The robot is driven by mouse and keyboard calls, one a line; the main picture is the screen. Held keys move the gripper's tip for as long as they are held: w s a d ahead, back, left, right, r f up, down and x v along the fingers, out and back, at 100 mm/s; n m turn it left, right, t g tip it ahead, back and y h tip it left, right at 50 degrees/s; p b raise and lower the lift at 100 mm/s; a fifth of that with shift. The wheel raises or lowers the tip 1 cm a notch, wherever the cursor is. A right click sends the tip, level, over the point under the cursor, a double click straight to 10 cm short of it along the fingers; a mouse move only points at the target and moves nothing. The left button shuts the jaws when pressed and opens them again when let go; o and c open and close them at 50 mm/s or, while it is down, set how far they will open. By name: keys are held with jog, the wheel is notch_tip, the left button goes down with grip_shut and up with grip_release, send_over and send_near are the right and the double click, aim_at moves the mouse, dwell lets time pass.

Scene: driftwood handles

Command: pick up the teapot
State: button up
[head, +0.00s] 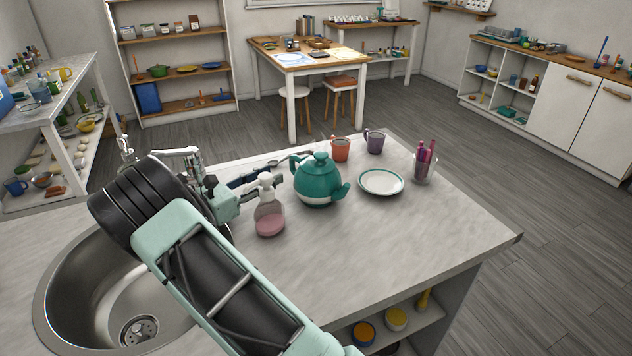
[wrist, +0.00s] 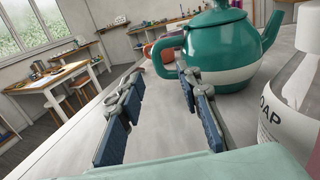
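The teal and white teapot (head: 318,183) stands upright on the grey counter, its lid on. Its handle is on the left and its spout on the right. In the wrist view the teapot (wrist: 217,52) fills the top right, and its handle shows just beyond the gap between my fingertips. My gripper (head: 262,176) is low over the counter to the left of the teapot, behind the soap bottle. In the wrist view my gripper (wrist: 160,82) is open, its two blue-padded fingers apart with nothing between them. The soap bottle hides part of the fingers in the head view.
The pink soap bottle (head: 269,215) stands close to my gripper, and at the right in the wrist view (wrist: 294,115). An orange mug (head: 340,149), a purple mug (head: 375,142), a plate (head: 381,182) and a pen cup (head: 424,168) stand beyond. The sink (head: 90,290) is at left; the right counter is clear.

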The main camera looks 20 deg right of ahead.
aim_at(292, 168)
jog(key=p+x, duration=0.1)
jog(key=x, duration=0.8)
jog(key=shift+w, duration=0.15)
grip_shut()
jog(key=shift+r, duration=0.2)
